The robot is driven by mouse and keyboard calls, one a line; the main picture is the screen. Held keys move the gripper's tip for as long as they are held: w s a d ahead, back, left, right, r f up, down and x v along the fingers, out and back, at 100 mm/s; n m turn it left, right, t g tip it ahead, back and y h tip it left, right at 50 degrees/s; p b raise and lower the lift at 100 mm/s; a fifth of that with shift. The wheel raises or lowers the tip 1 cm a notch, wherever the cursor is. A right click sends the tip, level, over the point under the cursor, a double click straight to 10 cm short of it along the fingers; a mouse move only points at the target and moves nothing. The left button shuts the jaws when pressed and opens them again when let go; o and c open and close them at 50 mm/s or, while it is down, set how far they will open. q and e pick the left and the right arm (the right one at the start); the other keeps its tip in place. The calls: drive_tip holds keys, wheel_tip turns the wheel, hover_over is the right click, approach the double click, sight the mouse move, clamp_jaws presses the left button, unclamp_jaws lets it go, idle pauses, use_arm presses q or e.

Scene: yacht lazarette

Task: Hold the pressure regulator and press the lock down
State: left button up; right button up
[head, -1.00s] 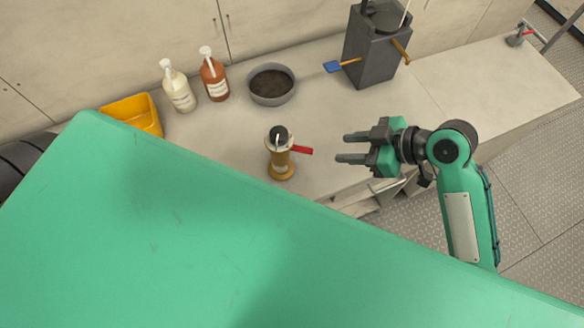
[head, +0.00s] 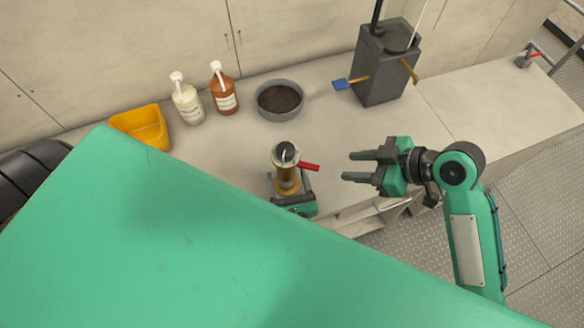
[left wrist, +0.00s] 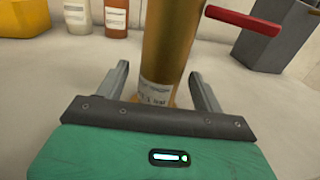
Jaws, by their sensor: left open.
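The pressure regulator (head: 286,178) is an upright brass cylinder with a dark gauge on top, standing on the counter. Its red lever, which looks like the lock (head: 309,167), sticks out to the right; the lever (left wrist: 243,19) also shows in the left wrist view. My left gripper (left wrist: 160,85) is open, with one finger on each side of the brass body (left wrist: 165,50); I cannot tell whether they touch it. In the head view the left gripper (head: 290,190) is partly hidden by the regulator. My right gripper (head: 355,167) is open and empty, to the right of the lever.
A grey bowl (head: 279,100), a white bottle (head: 187,103), a brown bottle (head: 223,92) and a yellow bin (head: 142,127) stand behind and left. A grey box with tools (head: 387,70) stands at the back right. The counter between box and regulator is clear.

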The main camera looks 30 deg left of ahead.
use_arm(q)
drive_tip(key=shift+x, duration=1.55)
